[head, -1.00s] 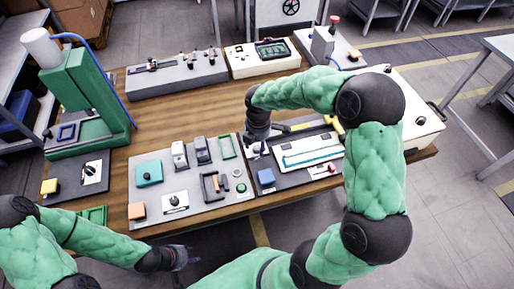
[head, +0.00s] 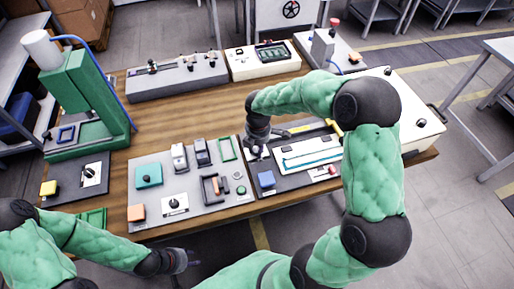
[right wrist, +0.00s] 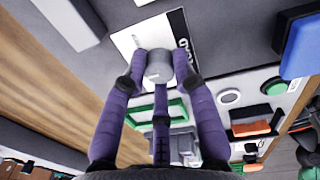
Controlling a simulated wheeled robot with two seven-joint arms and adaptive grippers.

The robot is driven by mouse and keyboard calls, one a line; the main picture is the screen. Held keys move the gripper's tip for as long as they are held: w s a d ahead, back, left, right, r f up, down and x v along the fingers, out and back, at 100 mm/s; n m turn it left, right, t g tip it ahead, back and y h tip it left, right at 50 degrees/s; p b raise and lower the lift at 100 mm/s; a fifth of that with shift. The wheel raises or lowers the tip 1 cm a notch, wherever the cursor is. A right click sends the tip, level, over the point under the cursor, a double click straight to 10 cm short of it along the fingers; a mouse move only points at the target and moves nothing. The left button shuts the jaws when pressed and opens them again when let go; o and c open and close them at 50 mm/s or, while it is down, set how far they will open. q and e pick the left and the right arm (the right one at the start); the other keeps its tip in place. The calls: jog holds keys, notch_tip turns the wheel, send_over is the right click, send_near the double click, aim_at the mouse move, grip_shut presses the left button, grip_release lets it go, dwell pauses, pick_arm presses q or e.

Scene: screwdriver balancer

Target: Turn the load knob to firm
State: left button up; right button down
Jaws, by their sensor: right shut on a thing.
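In the right wrist view, a grey round load knob (right wrist: 159,62) stands on a white plate (right wrist: 128,40) with partly hidden dark lettering ending in "OAD". My right gripper (right wrist: 158,78) is shut on this knob, with its purple fingers around it. The knob's pointer and scale marks cannot be made out. In the head view my right gripper (head: 256,150) is at the left end of the dark panel (head: 290,184), and it hides most of the knob. My left gripper (head: 186,260) hangs in front of the table's near edge, away from the panels; its jaws are too small to judge.
Left of the dark panel is a grey panel (head: 150,219) with several blocks and buttons. A blue block (head: 266,179) sits just in front of my right gripper. A green press (head: 88,95) stands at the left. Bare wooden table (head: 190,118) lies behind the panels.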

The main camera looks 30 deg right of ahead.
aim_at(256, 151)
jog(key=shift+m, duration=0.4)
jog(key=m+p, duration=0.1)
jog(key=m, duration=0.3)
jog(key=shift+m, duration=0.4)
jog(key=m, duration=0.6)
jog(key=shift+h, duration=0.3)
jog(key=shift+f, duration=0.1)
jog(key=c, duration=1)
grip_release()
jog(key=r, duration=1.2)
jog(key=shift+s+a, duration=0.15)
jog(key=shift+a, duration=0.15)
